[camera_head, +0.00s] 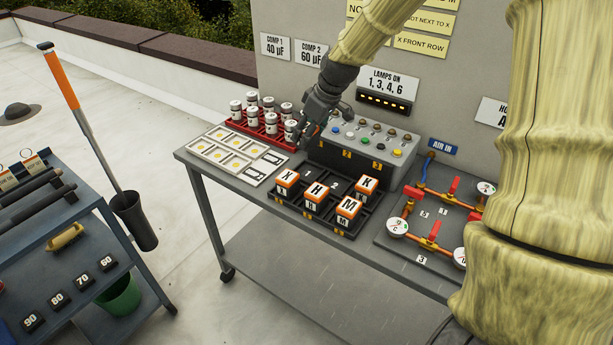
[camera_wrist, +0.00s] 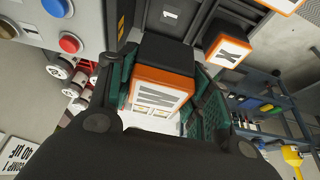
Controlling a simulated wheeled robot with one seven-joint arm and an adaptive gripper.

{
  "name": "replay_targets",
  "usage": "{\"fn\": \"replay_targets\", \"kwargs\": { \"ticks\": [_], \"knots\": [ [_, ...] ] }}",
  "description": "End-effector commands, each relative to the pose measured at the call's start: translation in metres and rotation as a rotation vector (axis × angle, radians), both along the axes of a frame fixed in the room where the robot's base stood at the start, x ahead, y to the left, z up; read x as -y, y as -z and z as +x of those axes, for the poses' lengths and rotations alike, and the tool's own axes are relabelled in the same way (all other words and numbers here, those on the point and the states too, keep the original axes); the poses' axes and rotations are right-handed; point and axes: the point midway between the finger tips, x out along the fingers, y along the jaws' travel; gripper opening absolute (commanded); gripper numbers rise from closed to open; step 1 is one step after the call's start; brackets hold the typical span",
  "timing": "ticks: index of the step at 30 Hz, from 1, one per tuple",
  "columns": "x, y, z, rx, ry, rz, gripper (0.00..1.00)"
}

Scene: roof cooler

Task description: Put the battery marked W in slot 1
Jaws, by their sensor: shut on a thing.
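My gripper (camera_wrist: 155,100) is shut on a battery (camera_wrist: 163,72) with a black body and an orange-and-white lettered end. Its letter looks like a W or M; the view's tilt leaves this uncertain. In the head view my gripper (camera_head: 308,136) is at the left end of the button box, above the table's back, and mostly hides the held battery. The black battery rack (camera_head: 352,234) stands in front, holding batteries marked X (camera_head: 287,178), K (camera_head: 366,184), M (camera_head: 348,207) and one like K or H (camera_head: 316,191). A "1" plate (camera_wrist: 171,15) shows beyond the held battery.
A red rack (camera_head: 262,134) of white-capped cylinders and a marked white board (camera_head: 238,157) are at left. The button box (camera_head: 362,146) stands behind the battery rack. A valve panel (camera_head: 425,238) with gauges is at right. The table's front-left strip (camera_head: 222,196) is clear.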

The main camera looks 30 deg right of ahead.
Motion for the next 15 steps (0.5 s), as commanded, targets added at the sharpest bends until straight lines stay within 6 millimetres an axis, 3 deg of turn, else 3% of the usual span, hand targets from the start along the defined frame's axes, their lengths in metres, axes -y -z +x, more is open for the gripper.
{"fn": "replay_targets", "kwargs": {
  "ticks": [9,15],
  "knots": [
    [0.000,0.043,-0.001,-0.003,0.000,0.001,0.16],
    [0.000,0.056,0.000,0.000,0.000,0.000,0.16]
  ]
}}
